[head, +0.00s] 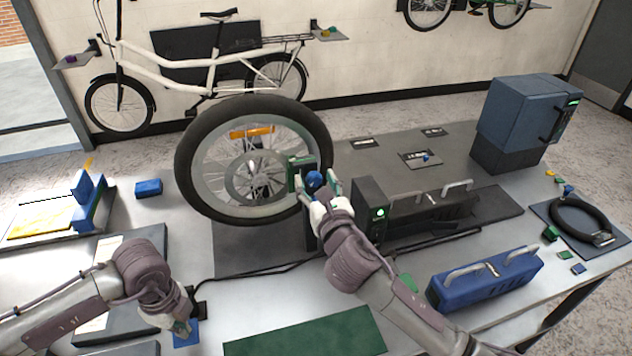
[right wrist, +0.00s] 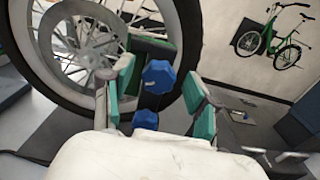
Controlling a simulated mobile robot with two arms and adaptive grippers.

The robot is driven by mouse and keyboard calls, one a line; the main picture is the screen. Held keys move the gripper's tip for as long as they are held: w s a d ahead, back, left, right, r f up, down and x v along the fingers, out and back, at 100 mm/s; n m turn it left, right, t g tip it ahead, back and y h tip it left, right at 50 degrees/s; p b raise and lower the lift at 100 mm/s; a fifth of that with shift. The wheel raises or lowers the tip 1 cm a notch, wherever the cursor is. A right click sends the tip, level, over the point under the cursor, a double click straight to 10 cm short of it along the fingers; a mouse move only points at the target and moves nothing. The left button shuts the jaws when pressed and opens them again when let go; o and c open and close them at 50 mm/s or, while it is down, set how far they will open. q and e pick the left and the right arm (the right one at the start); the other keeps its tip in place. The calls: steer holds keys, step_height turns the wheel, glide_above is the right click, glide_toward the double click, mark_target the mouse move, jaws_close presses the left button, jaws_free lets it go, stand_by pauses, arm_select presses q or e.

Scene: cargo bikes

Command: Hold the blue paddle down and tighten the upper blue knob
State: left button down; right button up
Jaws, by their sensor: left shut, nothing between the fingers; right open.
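A blue knob (head: 314,179) shows on the upright stand beside the wheel in the head view. The right wrist view shows two blue knobs, an upper one (right wrist: 158,75) and a lower one (right wrist: 145,120). My right gripper (right wrist: 160,84) is open, with its green-padded fingers on either side of the upper knob and gaps on both sides. My left gripper (head: 182,327) is shut and empty, fingertips down at the blue paddle (head: 188,340), a flat plate at the bench's front left. Its fingertips overlap the paddle; I cannot tell whether they press it.
A spoked wheel (head: 183,160) stands upright behind my right gripper. A dark box with a green light (head: 370,208) is close to its right. A blue handled case (head: 485,278) and green mat (head: 305,335) lie nearer. A black cable crosses the bench between the arms.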

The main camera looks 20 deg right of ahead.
jaws_close()
stand_by(0.3)
steer(key=m, duration=0.5)
steer(key=shift+m, duration=0.3)
steer(key=m, duration=0.5)
steer(key=shift+m, duration=0.3)
steer(key=m, duration=0.5)
steer(key=shift+f, duration=0.1)
steer(key=m, duration=0.6)
